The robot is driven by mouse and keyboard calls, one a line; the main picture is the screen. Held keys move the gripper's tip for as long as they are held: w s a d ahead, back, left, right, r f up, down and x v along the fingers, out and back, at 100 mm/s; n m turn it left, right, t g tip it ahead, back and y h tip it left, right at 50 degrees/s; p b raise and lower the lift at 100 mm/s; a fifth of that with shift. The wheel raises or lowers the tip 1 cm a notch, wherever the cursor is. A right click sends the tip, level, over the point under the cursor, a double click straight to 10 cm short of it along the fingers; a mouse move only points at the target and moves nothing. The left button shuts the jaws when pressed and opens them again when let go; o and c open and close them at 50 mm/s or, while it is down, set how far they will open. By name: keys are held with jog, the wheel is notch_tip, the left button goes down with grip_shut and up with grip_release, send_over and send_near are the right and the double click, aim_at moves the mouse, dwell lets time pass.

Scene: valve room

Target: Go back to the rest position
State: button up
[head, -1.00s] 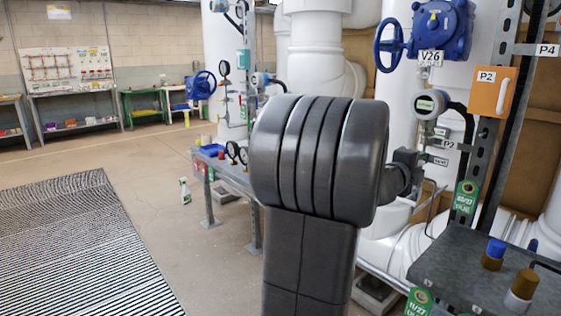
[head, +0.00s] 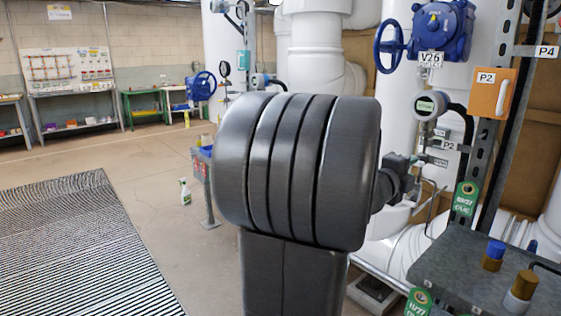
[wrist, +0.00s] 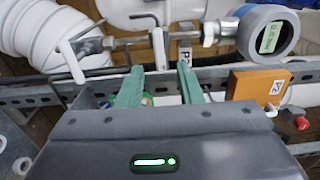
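My gripper (wrist: 160,70) shows in the wrist view as two green fingers with a clear gap between them. It is open and I see nothing held. A thin pipe with a white lever (wrist: 159,50) lies just beyond the fingertips, at the picture's top middle. In the head view my large dark arm joint fills the middle and hides the gripper.
A round gauge (wrist: 268,32) and an orange box (wrist: 258,87) are right of the fingers in the wrist view. In the head view, the blue-wheeled valve V26 (head: 440,30) and a grey shelf (head: 465,270) stand right. Open floor (head: 150,180) lies left.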

aim_at(420, 161)
jog(key=x, duration=0.7)
jog(key=shift+f, duration=0.1)
jog(key=n+p, duration=0.1)
jog(key=n, duration=0.2)
jog(key=shift+s+a+r+p, duration=0.1)
jog(key=shift+a+r+p, duration=0.15)
jog(key=shift+r+p, duration=0.15)
jog(key=n+p, duration=0.2)
jog(key=n, duration=0.3)
jog(key=shift+r+n, duration=0.1)
jog(key=shift+n, duration=0.3)
